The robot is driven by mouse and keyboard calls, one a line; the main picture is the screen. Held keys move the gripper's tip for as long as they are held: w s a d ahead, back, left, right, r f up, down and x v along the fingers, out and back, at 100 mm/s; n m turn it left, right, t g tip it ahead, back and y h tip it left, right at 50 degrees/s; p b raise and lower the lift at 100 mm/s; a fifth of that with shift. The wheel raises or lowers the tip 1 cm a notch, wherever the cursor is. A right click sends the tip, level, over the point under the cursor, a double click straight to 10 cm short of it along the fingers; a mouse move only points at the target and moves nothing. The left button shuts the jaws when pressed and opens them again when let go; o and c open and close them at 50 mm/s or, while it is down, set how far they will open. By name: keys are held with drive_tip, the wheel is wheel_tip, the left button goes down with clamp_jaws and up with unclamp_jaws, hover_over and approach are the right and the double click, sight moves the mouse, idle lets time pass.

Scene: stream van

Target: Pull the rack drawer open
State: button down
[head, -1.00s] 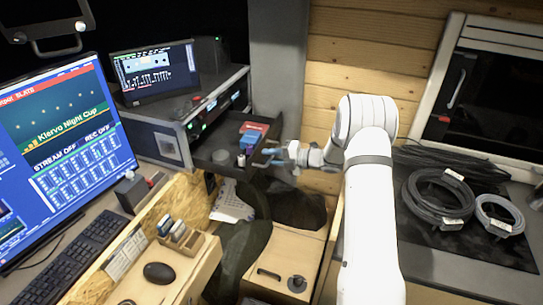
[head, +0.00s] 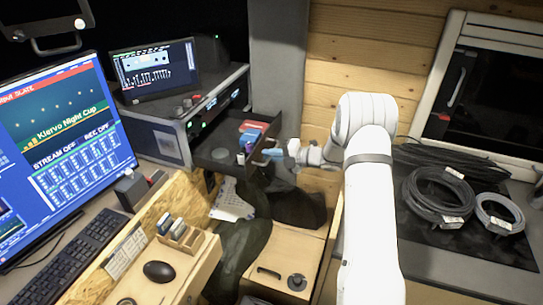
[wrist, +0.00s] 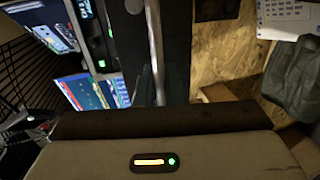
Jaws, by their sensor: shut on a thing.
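The rack drawer (head: 216,158) is dark and stands pulled out of the rack case (head: 160,133) in the head view. Red and blue things (head: 252,133), a small pale cylinder and a purple item show inside it. My gripper (head: 272,152) is at the drawer's front, on its right side. In the wrist view my gripper (wrist: 160,78) is shut on the drawer's pale, bar-like front part (wrist: 156,45), which runs up between the dark fingers. The exact grip is partly hidden in shadow.
A monitor (head: 65,140) and keyboard (head: 65,245) are on the left. A wooden desk edge with a mouse (head: 159,272) lies below the drawer. Coiled cables (head: 437,198) lie on the right counter. A wooden box (head: 285,258) stands below my gripper.

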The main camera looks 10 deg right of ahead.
drive_tip(key=shift+b+x, duration=1.05)
drive_tip(key=shift+x, duration=0.1)
drive_tip(key=c, duration=1.7)
unclamp_jaws()
drive_tip(key=shift+r, duration=0.2)
drive_tip(key=shift+d, duration=0.1)
drive_tip(key=b+v, duration=0.2)
drive_tip(key=v, duration=0.5)
drive_tip(key=shift+s+d, duration=0.15)
drive_tip(key=shift+d, duration=0.1)
drive_tip(key=shift+r, duration=0.1)
